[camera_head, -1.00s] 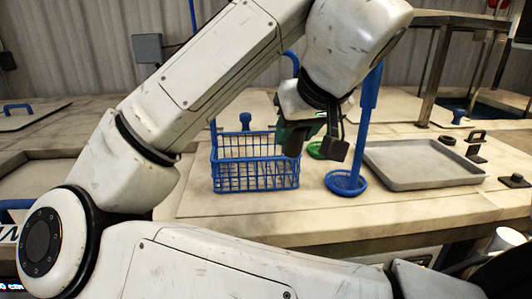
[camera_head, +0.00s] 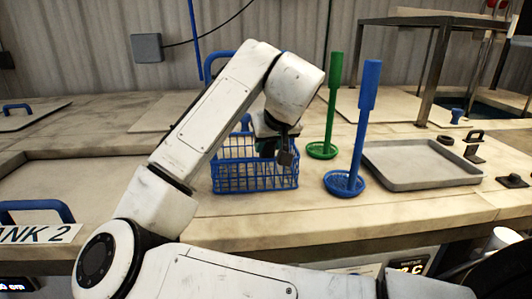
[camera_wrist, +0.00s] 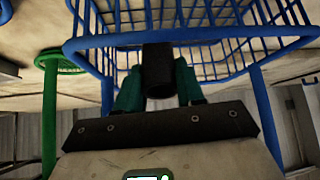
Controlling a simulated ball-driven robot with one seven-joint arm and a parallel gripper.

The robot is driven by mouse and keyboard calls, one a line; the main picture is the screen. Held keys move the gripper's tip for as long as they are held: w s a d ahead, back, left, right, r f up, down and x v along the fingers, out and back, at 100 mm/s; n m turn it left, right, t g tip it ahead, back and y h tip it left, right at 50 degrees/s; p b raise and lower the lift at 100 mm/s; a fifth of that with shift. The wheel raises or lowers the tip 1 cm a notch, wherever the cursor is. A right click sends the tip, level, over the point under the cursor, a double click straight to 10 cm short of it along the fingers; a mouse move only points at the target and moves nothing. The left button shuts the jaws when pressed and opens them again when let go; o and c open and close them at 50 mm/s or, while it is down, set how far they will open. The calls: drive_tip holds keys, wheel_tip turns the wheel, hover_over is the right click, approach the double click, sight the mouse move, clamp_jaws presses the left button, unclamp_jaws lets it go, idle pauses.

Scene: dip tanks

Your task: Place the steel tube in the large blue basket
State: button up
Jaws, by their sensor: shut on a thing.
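The large blue basket (camera_head: 254,186) is a wire basket with a tall blue handle, standing on the worktop in the head view. Its rim and wire mesh also show in the wrist view (camera_wrist: 215,42). My gripper (camera_head: 268,150) is at the basket's right part, low near its rim. In the wrist view my gripper's green fingers (camera_wrist: 158,85) are shut on a dark, short cylinder, the steel tube (camera_wrist: 158,66). The tube appears over the basket opening; how far it reaches inside cannot be told.
A blue round dipper (camera_head: 344,183) and a green one (camera_head: 321,150) with tall upright handles stand right of the basket. A shallow grey tray (camera_head: 420,166) lies farther right. A metal stand (camera_head: 432,75) is at the back right. The worktop before the tray is clear.

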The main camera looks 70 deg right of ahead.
sight(266, 153)
drive_tip(key=f, duration=0.2)
drive_tip(key=shift+w+d+f, duration=0.25)
drive_tip(key=shift+f, duration=0.15)
drive_tip(key=shift+w+d+r+g+y+p, duration=0.25)
drive_tip(key=shift+r+g+y+p, duration=0.15)
drive_tip(key=shift+r+y+p, duration=0.15)
drive_tip(key=shift+w+d+f+g+y+p, duration=0.1)
drive_tip(key=shift+w+d+g+y+p, duration=0.25)
drive_tip(key=shift+g+y+p, duration=0.45)
drive_tip(key=shift+s+f, duration=0.1)
drive_tip(key=shift+f, duration=0.85)
drive_tip(key=shift+f, duration=0.1)
drive_tip(key=o, duration=1.2)
drive_tip(key=shift+c, duration=0.2)
drive_tip(key=v, duration=1.2)
drive_tip(key=shift+b, duration=0.3)
